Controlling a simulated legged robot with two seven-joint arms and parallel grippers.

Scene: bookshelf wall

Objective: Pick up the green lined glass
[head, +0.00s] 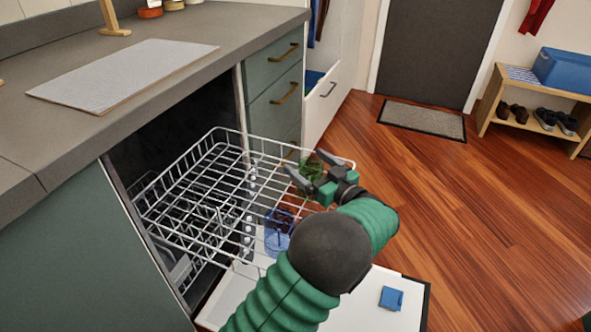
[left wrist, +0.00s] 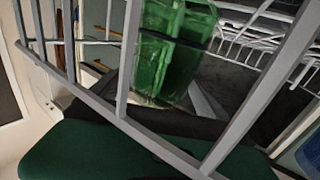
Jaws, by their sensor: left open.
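The green lined glass (head: 312,170) is at the far right corner of the pulled-out upper dishwasher rack (head: 190,232). It is see-through green and fills the upper middle of the left wrist view (left wrist: 172,62), with a dark band across it. White rack wires cross in front of it there. My left gripper (head: 308,164) is open, with its fingers around or close beside the glass; I cannot tell whether they touch it. A grey finger (left wrist: 207,105) shows near the glass's lower right. My right gripper is not in view.
A blue glass (head: 278,232) stands below the upper rack. The open dishwasher door (head: 365,308) has a small blue box (head: 391,298) on it. The counter (head: 215,38) with a grey mat (head: 125,72) is at left. Wooden floor (head: 480,220) is clear at right.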

